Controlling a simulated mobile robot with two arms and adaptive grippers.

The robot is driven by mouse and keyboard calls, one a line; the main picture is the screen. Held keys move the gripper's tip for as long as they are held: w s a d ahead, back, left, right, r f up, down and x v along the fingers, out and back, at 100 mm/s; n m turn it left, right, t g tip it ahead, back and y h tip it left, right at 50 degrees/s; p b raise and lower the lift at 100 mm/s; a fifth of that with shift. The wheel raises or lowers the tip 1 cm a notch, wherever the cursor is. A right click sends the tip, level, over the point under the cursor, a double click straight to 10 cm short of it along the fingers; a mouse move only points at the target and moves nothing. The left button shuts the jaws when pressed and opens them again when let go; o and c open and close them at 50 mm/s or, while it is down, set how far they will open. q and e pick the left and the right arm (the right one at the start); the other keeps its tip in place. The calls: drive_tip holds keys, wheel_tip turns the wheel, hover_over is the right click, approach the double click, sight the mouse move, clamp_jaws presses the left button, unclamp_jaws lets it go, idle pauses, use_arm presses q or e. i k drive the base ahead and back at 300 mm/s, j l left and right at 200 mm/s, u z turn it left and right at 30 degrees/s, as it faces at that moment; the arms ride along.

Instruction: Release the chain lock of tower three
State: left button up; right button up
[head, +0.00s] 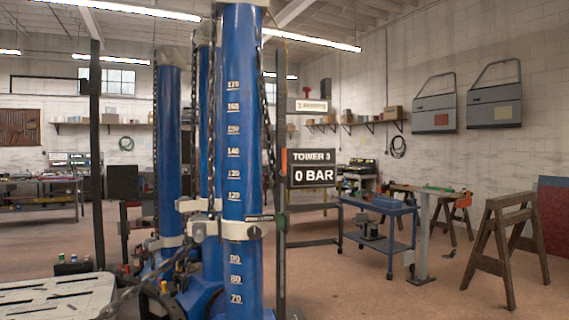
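Tower three is most likely the near blue column (240,150), marked with a white scale from 70 up to 170. A sign (314,168) beside it reads "TOWER 3" and "0 BAR". A pale collar (235,229) wraps the column near the 100 level. Dark chains (266,110) hang down along the column, and another chain (140,289) slants down to the lower left. A dark post with a red-orange piece (284,160) stands right of the column. I cannot tell which part is the chain lock or whether it is engaged. Neither gripper is in view.
More blue columns (169,130) stand behind and left. A pale slotted bench top (55,296) fills the lower left. A blue cart (382,235), a grey stand (422,240) and wooden sawhorses (508,240) stand right. Open floor lies at lower right.

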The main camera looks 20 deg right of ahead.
sight(283, 172)
drive_tip(key=i+l, duration=0.25)
drive_tip(key=l, duration=0.15)
drive_tip(key=i+l+u, duration=0.1)
drive_tip(key=i+l, duration=0.2)
drive_tip(key=l, duration=0.15)
drive_tip(key=i+l, duration=0.25)
drive_tip(key=l, duration=0.15)
drive_tip(key=i+l+u, duration=0.1)
drive_tip(key=i+l, duration=0.15)
drive_tip(key=l, duration=0.2)
drive_tip(key=i+l, duration=0.2)
drive_tip(key=l, duration=0.25)
drive_tip(key=i+l+u, duration=0.1)
drive_tip(key=i+l, duration=0.15)
drive_tip(key=l, duration=0.2)
drive_tip(key=i+l, duration=0.25)
drive_tip(key=l, duration=0.25)
drive_tip(key=i+l+u, duration=0.1)
drive_tip(key=l, duration=0.35)
drive_tip(key=i, duration=0.1)
